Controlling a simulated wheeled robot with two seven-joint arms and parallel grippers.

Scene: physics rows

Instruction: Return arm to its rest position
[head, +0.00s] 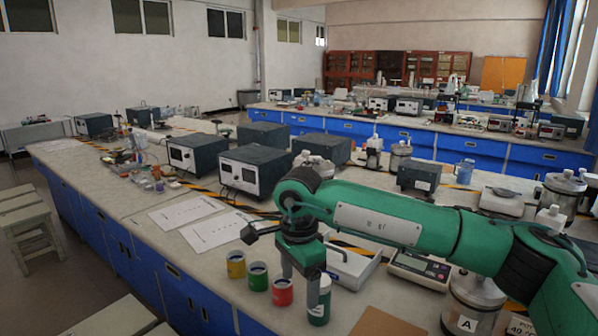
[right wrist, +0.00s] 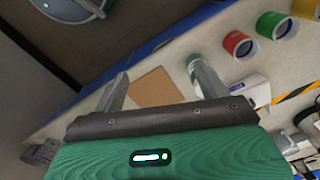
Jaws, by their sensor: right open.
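My right arm (head: 430,222) is green and reaches in from the right across the bench. It bends down at the wrist. My right gripper (head: 299,288) points down above the front of the bench, with its fingers apart. In the right wrist view its two fingers (right wrist: 160,85) are spread with nothing held between them. A dark green jar (head: 320,308) stands close by one finger and is partly covered by it. Whether they touch cannot be told. My left gripper is not in view.
Yellow (head: 236,266), green (head: 258,278) and red (head: 282,293) cups stand left of the gripper. A scale (head: 420,270) and a jar labelled A (head: 470,310) are under the arm. A brown square (right wrist: 155,87) lies on the bench. Papers (head: 215,232) lie farther back.

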